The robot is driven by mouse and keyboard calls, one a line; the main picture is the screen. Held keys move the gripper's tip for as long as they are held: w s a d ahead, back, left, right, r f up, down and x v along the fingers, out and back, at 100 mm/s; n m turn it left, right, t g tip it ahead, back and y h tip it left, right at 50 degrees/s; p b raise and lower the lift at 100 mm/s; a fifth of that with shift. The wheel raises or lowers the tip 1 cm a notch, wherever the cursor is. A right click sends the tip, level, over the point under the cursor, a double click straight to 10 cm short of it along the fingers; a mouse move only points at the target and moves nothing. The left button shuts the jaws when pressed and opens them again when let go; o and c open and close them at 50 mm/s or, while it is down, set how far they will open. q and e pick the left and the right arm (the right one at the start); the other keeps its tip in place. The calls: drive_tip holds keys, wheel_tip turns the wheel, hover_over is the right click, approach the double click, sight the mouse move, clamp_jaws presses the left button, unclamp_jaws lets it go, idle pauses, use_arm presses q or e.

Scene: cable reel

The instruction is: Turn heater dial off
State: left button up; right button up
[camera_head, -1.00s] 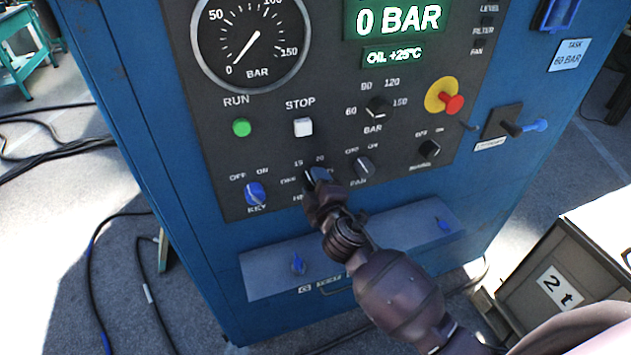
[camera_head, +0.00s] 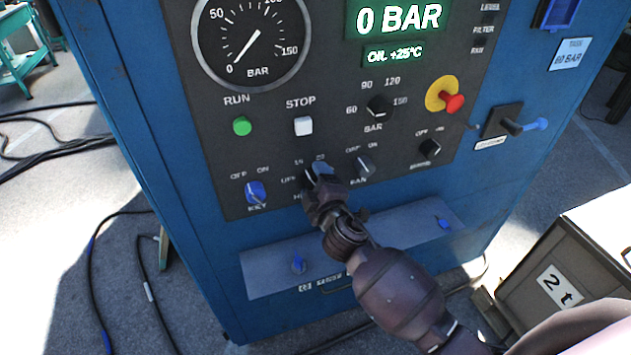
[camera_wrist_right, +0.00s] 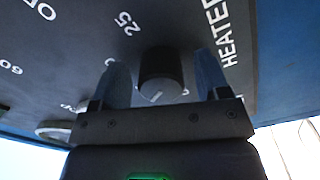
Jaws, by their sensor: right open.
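The heater dial (camera_wrist_right: 160,72) is a black round knob on the dark panel in the right wrist view, beside the printed word HEATER. A short white mark shows on its near edge. My right gripper (camera_wrist_right: 161,82) is open, with one blue-grey finger on each side of the dial. Narrow gaps show between fingers and knob, so I see no grip. In the head view my right gripper (camera_head: 320,178) is at the lower middle of the panel and hides most of the dial. My left gripper is not in view.
The blue key switch (camera_head: 256,193) is left of my gripper and the fan switch (camera_head: 364,165) close on its right. Above are the green RUN button (camera_head: 242,126), white STOP button (camera_head: 303,126) and pressure dial (camera_head: 377,106). A red stop knob (camera_head: 453,104) sticks out at right.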

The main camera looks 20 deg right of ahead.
drive_tip(key=s, duration=1)
drive_tip(key=shift+s+d+b, duration=0.2)
drive_tip(key=shift+s+b, duration=0.2)
drive_tip(key=w+m+b, duration=0.1)
drive_tip(key=w, duration=0.2)
drive_tip(key=w+m, duration=0.2)
drive_tip(key=w, duration=0.2)
drive_tip(key=w+m+b, duration=0.1)
drive_tip(key=w+m, duration=0.1)
drive_tip(key=w, duration=0.2)
drive_tip(key=shift+a+b, duration=0.35)
drive_tip(key=shift+a, duration=0.05)
drive_tip(key=shift+s+r, duration=0.1)
drive_tip(key=c, duration=0.9)
